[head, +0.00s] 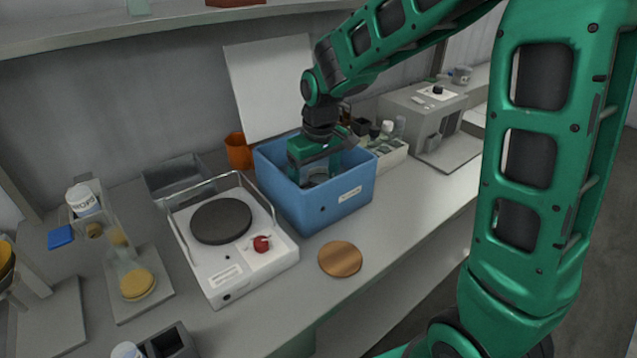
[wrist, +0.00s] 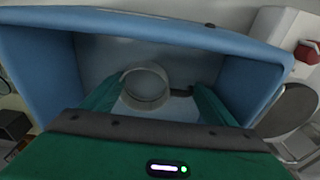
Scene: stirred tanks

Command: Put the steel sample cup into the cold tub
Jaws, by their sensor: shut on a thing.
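The steel sample cup (wrist: 147,88) shows as a round grey rim between my two fingers in the wrist view, with a dark piece at its right side. It also shows partly in the head view (head: 319,179), low between the fingers. My gripper (head: 316,170) is shut on the cup and reaches down inside the blue tub, which I take as the cold tub (head: 340,199). The tub walls surround the cup in the wrist view (wrist: 150,25). I cannot tell whether the cup touches the tub floor.
A hotplate (head: 221,221) with a red knob and a wire frame stands left of the tub. A round wooden coaster (head: 340,259) lies in front. An orange cup (head: 238,151) and a bottle rack (head: 392,156) stand close by. The bench front right of the coaster is clear.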

